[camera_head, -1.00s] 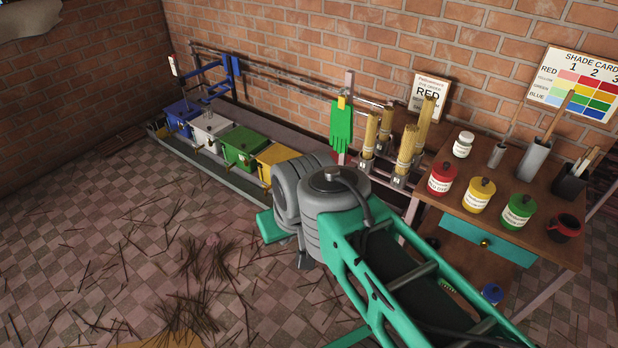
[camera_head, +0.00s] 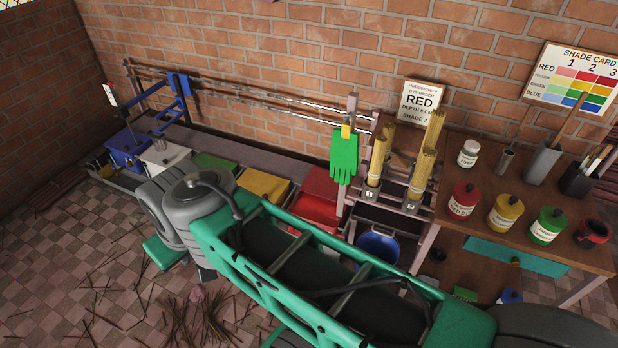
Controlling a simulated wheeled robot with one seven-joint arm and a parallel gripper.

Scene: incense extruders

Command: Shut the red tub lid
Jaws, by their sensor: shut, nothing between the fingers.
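The red tub (camera_head: 312,212) is at the right end of the row of coloured tubs along the wall, just left of the green glove. A darker red panel (camera_head: 322,184), which looks like its lid, rises behind the bright red part. I cannot tell its exact angle. My green and grey arm crosses in front and hides the lower part of the tub. My gripper is not visible in this view.
Yellow (camera_head: 265,186), green, white (camera_head: 165,157) and blue (camera_head: 127,148) tubs stand left of the red one. A green glove (camera_head: 344,157) hangs on a post beside it. A blue bucket (camera_head: 378,246) and a table with dye jars (camera_head: 463,200) are at right.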

